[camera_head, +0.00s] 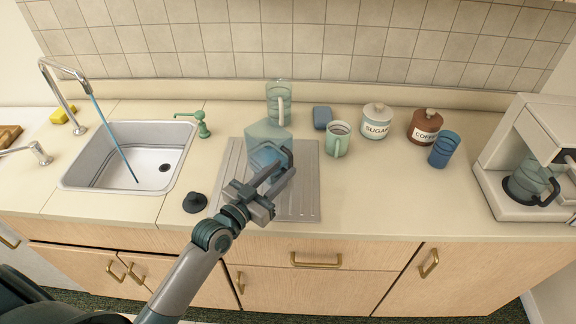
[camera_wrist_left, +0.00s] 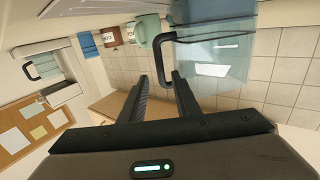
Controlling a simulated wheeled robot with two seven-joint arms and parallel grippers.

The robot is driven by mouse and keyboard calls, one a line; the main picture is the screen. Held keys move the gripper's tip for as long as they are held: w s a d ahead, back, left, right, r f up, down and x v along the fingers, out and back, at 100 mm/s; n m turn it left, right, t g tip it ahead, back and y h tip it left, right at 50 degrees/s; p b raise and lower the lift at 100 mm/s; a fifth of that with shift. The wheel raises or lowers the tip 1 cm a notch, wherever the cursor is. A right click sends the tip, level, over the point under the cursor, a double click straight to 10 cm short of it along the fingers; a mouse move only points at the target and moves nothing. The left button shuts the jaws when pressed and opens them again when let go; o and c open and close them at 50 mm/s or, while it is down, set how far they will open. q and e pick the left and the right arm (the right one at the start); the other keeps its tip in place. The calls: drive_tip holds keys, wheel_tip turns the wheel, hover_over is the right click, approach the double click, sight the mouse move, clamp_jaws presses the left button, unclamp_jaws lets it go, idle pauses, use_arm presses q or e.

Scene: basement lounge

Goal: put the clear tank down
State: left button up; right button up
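The clear tank (camera_head: 268,132) is a pale blue see-through box with a dark handle. In the head view it is over the back of the ribbed metal drainboard (camera_head: 306,205), partly hidden by my left gripper (camera_head: 273,174). I cannot tell whether its base touches the board. In the left wrist view the tank (camera_wrist_left: 222,65) is just beyond the fingertips. Its handle lies by the gap between the fingers of my left gripper (camera_wrist_left: 160,78), which stand apart with space around the handle. My right gripper is not in view.
A glass pitcher (camera_head: 274,91) stands right behind the tank. The sink (camera_head: 110,165) and a dark stopper (camera_head: 195,203) are left. Counter at front right is clear.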

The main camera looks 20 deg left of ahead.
use_arm(q)
drive_tip(key=b+v, duration=0.1)
drive_tip(key=v, duration=0.6)
drive_tip(key=shift+b, duration=0.35)
drive_tip(key=shift+o, duration=0.8)
